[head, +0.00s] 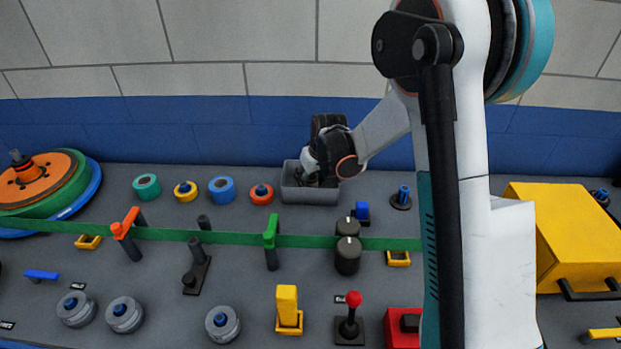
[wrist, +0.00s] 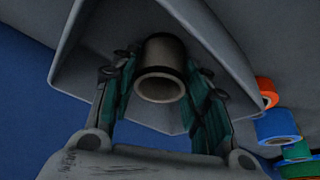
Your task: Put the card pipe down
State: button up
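The pipe and fingertips are inside a grey open bin (wrist: 85,62). In the head view my gripper (head: 318,172) reaches down into the same grey bin (head: 308,196) by the blue wall, and the pipe is hidden there. I cannot tell whether the pipe touches the bin floor.
Coloured tape rolls, such as a blue roll (head: 221,189) and an orange roll (head: 261,194), stand left of the bin. A green strap (head: 200,236) crosses the panel in front. A yellow box (head: 572,240) stands at the right. Bin walls surround the fingers closely.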

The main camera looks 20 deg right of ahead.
jog(key=shift+o, duration=0.9)
jog(key=shift+r, duration=0.1)
jog(key=shift+r, duration=0.35)
jog(key=s+r+m+t+p, duration=0.1)
jog(key=s+r+p, duration=0.3)
jog(key=s+r, duration=1.55)
jog(key=s+r+m+t+h, duration=0.1)
jog(key=s+r, duration=0.1)
jog(key=s, duration=1.2)
jog(key=shift+s+r+t, duration=0.2)
jog(key=shift+r+t, duration=0.05)
jog(key=shift+t, duration=0.15)
